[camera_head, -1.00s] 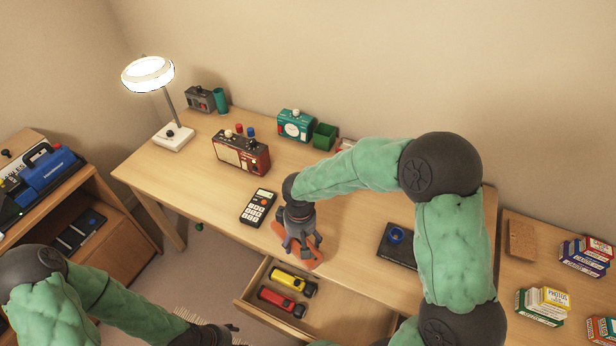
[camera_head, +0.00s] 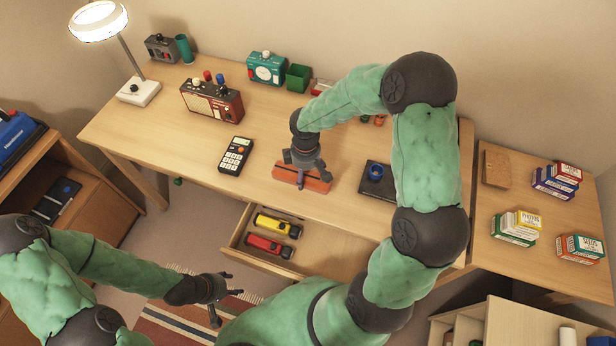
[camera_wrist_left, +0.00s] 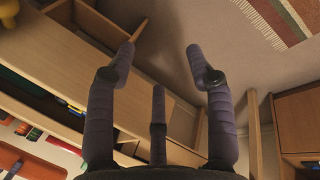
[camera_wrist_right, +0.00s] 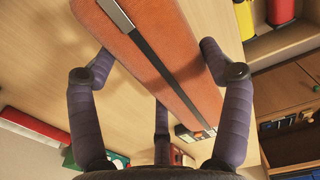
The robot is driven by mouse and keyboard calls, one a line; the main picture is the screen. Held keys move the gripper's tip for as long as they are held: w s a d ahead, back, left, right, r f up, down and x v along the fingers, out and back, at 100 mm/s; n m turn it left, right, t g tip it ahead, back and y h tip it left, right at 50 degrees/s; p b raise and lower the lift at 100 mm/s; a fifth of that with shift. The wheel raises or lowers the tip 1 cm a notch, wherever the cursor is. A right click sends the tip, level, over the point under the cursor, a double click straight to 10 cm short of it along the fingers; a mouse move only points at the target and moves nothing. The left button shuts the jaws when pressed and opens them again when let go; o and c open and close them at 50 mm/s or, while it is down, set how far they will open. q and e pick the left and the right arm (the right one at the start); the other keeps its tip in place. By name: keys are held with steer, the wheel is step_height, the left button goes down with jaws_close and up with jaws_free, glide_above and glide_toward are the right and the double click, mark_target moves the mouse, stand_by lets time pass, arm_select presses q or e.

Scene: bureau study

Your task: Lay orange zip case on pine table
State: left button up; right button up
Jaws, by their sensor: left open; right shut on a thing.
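The orange zip case (camera_head: 316,184) is held in my right gripper (camera_head: 304,166) over the front part of the long pale wood desk (camera_head: 190,140). Whether it touches the desktop is hard to tell. In the right wrist view the case (camera_wrist_right: 150,48), with a dark zip strip, lies between the fingers (camera_wrist_right: 157,50). A second pale wood table (camera_head: 530,235) stands to the right; I cannot tell which one is the pine table. My left gripper (camera_head: 222,296) is open and empty, low in front of the desk; its spread fingers (camera_wrist_left: 159,52) show in the left wrist view.
A calculator (camera_head: 236,155) lies left of the case, a dark pad with a blue cup (camera_head: 376,172) right. An open drawer (camera_head: 325,252) below holds yellow (camera_head: 278,226) and red (camera_head: 268,246) torches. The right table carries several small boxes (camera_head: 516,227) and a brown block (camera_head: 496,168).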

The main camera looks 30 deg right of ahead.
mark_target(309, 176)
steer(key=shift+w+d+f, duration=0.35)
steer(key=shift+f, duration=0.25)
steer(key=shift+w+d+f, duration=0.3)
steer(key=shift+d+f, duration=0.05)
steer(key=shift+f, duration=0.2)
steer(key=shift+w+d+f+b, duration=0.1)
steer(key=shift+f+b, duration=0.4)
steer(key=shift+f, duration=0.4)
steer(key=shift+w+d+f+b, duration=0.1)
steer(key=shift+f+b, duration=0.4)
steer(key=shift+f, duration=0.35)
steer(key=shift+f, duration=0.15)
steer(key=o, duration=1.2)
steer(key=shift+r, duration=0.25)
step_height(309, 176, up, 12)
steer(key=p, duration=0.4)
steer(key=shift+f, duration=0.1)
